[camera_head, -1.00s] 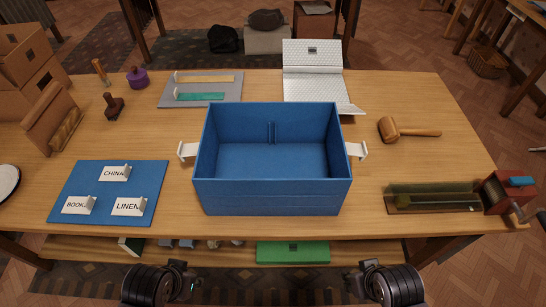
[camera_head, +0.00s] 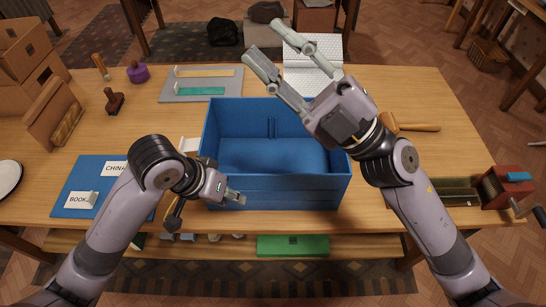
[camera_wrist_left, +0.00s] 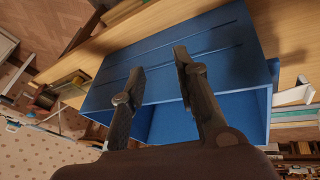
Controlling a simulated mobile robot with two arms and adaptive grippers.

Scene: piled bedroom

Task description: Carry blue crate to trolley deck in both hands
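The blue crate (camera_head: 285,190) is open-topped and empty, and stands upright on the wooden table. Its white left handle (camera_head: 188,147) shows; its right handle is hidden behind my right arm. My right gripper (camera_head: 264,42) is open and empty, fingers spread, reaching over the crate's back right part. My left gripper (camera_head: 236,197) is in front of the crate's left front corner. In the left wrist view, its fingers (camera_wrist_left: 158,60) are apart with nothing between them, facing the crate's blue wall (camera_wrist_left: 215,45). A white handle (camera_wrist_left: 295,95) also shows there. I cannot make out a trolley deck.
A blue mat (camera_head: 72,190) with white label cards lies left of the crate. A red machine (camera_head: 505,187) sits at the right edge. A shelf runs below the table.

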